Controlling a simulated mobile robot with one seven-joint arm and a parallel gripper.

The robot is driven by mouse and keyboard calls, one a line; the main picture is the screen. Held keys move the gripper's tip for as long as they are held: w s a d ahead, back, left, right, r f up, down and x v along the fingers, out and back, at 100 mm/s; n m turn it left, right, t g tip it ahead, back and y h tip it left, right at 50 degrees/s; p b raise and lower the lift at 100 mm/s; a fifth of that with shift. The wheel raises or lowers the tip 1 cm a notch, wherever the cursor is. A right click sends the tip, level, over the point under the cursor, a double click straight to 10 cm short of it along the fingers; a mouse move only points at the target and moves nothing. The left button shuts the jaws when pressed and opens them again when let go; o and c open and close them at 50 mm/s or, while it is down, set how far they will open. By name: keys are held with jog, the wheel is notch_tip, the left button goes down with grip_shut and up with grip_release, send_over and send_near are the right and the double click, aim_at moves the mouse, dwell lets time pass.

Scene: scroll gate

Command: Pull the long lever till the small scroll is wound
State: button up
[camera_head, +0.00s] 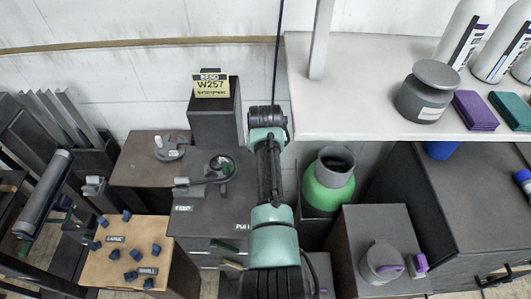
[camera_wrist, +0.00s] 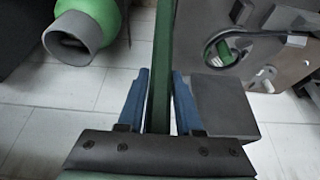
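In the wrist view a long green bar (camera_wrist: 163,45), which looks like the long lever, runs up the picture between the two blue fingers of my gripper (camera_wrist: 161,75). The fingers lie close along both its sides; whether they press on it I cannot tell. In the head view my arm hides the fingertips and most of the bar. A dark grey roller (camera_head: 45,190) stands tilted in a frame at the left. I cannot tell whether it is the small scroll. A round ring with a green piece (camera_head: 222,168) sits on a dark labelled box (camera_head: 210,205); the wrist view shows a similar ring (camera_wrist: 225,50).
A green jar (camera_head: 328,188) stands right of my arm. A white shelf (camera_head: 350,115) with a grey pot (camera_head: 428,90) and bottles juts out at the right. A tan box (camera_head: 150,235) holds several blue pieces. A W257 sign (camera_head: 211,85) stands behind. Pale floor tiles show between.

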jog(key=shift+o, duration=1.4)
jog(key=shift+f, duration=0.15)
jog(key=v, duration=1.3)
jog(key=shift+b, duration=0.35)
